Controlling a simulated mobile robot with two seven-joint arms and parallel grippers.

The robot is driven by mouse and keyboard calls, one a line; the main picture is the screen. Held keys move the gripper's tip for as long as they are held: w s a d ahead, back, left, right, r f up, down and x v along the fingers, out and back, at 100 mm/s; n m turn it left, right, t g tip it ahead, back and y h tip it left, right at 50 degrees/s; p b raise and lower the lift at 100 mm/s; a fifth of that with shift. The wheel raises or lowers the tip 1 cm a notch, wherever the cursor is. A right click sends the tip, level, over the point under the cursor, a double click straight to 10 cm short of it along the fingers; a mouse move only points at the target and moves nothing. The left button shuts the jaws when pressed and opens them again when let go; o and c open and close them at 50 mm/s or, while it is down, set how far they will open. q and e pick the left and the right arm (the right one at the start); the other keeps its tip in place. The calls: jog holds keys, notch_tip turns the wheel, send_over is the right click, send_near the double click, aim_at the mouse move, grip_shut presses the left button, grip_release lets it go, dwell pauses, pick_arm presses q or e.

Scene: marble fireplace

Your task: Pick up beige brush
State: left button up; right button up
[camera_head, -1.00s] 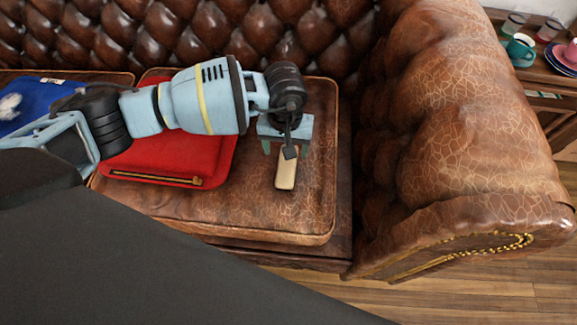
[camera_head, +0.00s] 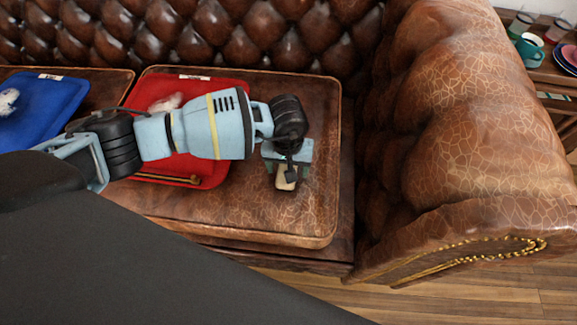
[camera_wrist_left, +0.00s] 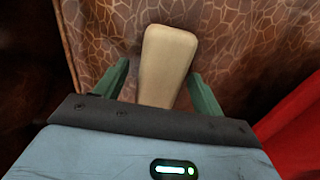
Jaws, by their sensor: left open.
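The beige brush (camera_head: 286,181) lies on the brown leather seat cushion (camera_head: 250,215). In the head view most of it is hidden under my left gripper (camera_head: 287,172); only a short piece shows. In the left wrist view the brush (camera_wrist_left: 168,58) is a smooth, rounded beige block between the two green fingers of my left gripper (camera_wrist_left: 160,82). A gap shows on both sides, so the fingers do not grip it. Its near end is hidden by the gripper body. My right gripper is not in view.
The sofa armrest (camera_head: 455,140) rises on the right. A side table with a teal cup (camera_head: 529,47) stands beyond it.

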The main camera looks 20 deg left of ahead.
pick_arm(q)
jog(key=c, duration=1.1)
jog(key=shift+r, duration=0.1)
jog(key=shift+r, duration=0.4)
notch_tip(320, 180, up, 3)
jog(key=shift+s+d+r+p, duration=0.1)
jog(key=shift+s+p, duration=0.05)
jog(key=shift+p, duration=0.5)
jog(key=s+d+p, duration=0.2)
jog(key=s+d, duration=0.6)
jog(key=s, duration=0.5)
jog(key=shift+s+r, duration=0.2)
jog(key=shift+r, duration=0.25)
jog(key=shift+d, duration=0.1)
